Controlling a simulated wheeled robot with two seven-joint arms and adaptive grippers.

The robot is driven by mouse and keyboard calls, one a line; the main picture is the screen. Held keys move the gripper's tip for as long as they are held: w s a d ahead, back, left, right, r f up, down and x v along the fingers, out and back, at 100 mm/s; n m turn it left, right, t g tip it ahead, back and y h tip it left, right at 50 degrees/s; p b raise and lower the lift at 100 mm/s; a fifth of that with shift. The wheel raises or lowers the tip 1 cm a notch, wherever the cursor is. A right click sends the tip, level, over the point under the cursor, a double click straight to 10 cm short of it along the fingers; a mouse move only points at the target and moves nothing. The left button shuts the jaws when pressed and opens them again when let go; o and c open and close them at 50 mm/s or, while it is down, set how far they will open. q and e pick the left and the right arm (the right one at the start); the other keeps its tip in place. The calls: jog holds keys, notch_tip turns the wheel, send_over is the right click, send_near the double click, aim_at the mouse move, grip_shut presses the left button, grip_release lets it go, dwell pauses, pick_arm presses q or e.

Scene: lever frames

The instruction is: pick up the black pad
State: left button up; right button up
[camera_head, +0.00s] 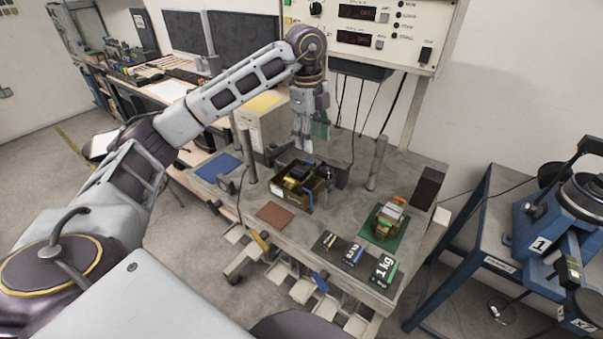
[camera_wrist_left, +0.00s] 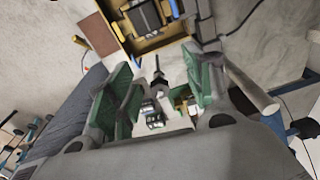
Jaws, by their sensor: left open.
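Flat black pads lie in a row along the front right of the bench: a left one (camera_head: 329,242), a middle one (camera_head: 352,254) and a right one (camera_head: 382,269) marked 1 kg. I cannot tell which is the task's black pad. My left gripper (camera_head: 304,143) is open and empty, pointing down above an open brown box (camera_head: 287,203), behind and left of the pads. In the left wrist view its green-lined fingers (camera_wrist_left: 162,88) are spread apart, and the box (camera_wrist_left: 160,44) shows at the top with dark and yellow things inside. My right gripper is not in view.
A reddish-brown pad (camera_head: 274,214) lies left of the black pads, a blue pad (camera_head: 219,166) at the far left, and a green pad (camera_head: 386,236) with stacked blocks behind them. Metal posts (camera_head: 377,163) rise from the bench.

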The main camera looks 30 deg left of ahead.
pick_arm(q)
jog(key=a, duration=0.1)
jog(key=a+r+n+y, duration=0.1)
jog(key=a, duration=0.1)
jog(key=shift+a+r, duration=0.1)
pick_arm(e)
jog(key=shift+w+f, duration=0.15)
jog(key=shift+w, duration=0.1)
pick_arm(q)
jog(key=b, duration=0.1)
send_over(302, 171)
jog(key=shift+s+f, duration=0.1)
jog(key=shift+f, duration=4.25)
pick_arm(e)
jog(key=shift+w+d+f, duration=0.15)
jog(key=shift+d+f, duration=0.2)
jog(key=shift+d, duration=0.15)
